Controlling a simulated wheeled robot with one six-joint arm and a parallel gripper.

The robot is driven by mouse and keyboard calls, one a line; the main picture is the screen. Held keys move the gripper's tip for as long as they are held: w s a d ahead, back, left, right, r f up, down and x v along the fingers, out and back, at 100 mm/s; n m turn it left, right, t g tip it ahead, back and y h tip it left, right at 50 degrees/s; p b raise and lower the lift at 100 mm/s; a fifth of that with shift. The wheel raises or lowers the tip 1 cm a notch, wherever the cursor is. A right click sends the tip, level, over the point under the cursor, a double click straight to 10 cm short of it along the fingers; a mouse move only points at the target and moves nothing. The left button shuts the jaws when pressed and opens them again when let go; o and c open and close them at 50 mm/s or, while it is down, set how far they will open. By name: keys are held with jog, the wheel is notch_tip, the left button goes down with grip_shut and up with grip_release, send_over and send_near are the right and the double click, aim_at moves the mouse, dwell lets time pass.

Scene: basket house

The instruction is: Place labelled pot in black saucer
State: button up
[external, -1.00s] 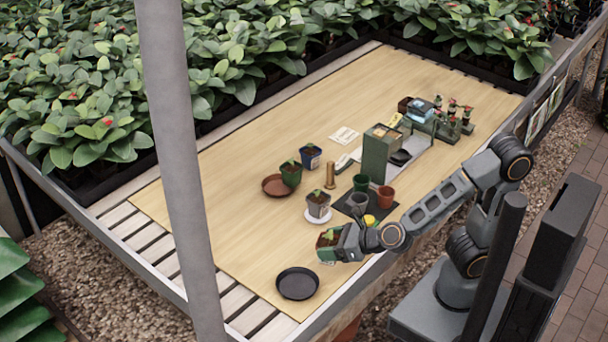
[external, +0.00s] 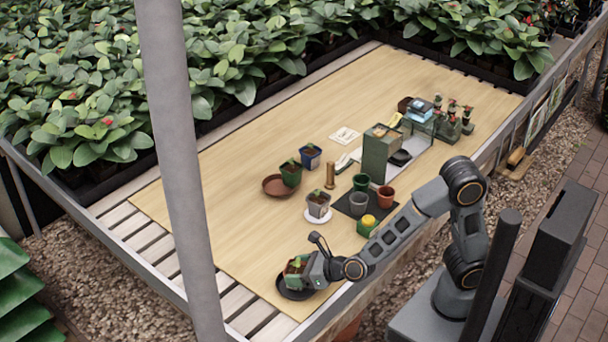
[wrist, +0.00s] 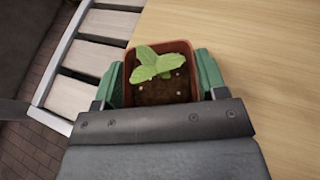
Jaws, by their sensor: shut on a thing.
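My gripper (external: 297,268) is shut on a square terracotta pot (wrist: 187,46) with dark soil and a green seedling (wrist: 154,62). In the wrist view the green fingers press on its left and right sides. In the external view the pot is over the black saucer (external: 282,286) near the table's front edge; I cannot tell whether it touches the saucer. The pot looks upright. No label shows on it, and the fingers hide much of its sides. The saucer is out of sight in the wrist view.
A grey pot (external: 318,206) stands on a white saucer (external: 318,218). Behind it are a green pot (external: 291,175), a brown saucer (external: 273,187) and a blue pot (external: 311,158). Empty pots stand on a dark mat (external: 350,204). The table left of the black saucer is clear.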

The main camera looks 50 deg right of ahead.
jog(key=shift+f+b, duration=0.25)
jog(key=shift+b, duration=0.05)
jog(key=o, duration=1.2)
jog(key=shift+c, duration=0.2)
jog(key=shift+r, duration=0.15)
jog(key=shift+r+p, duration=0.25)
jog(key=shift+p, duration=0.3)
jog(key=v, duration=0.9)
jog(key=shift+s+d+f, duration=0.15)
jog(key=shift+s+f, duration=0.05)
jog(key=shift+s, duration=0.1)
jog(key=shift+b+v, duration=1.15)
jog(key=shift+v, duration=0.1)
jog(key=shift+w+r, duration=0.1)
jog(key=shift+r, duration=0.05)
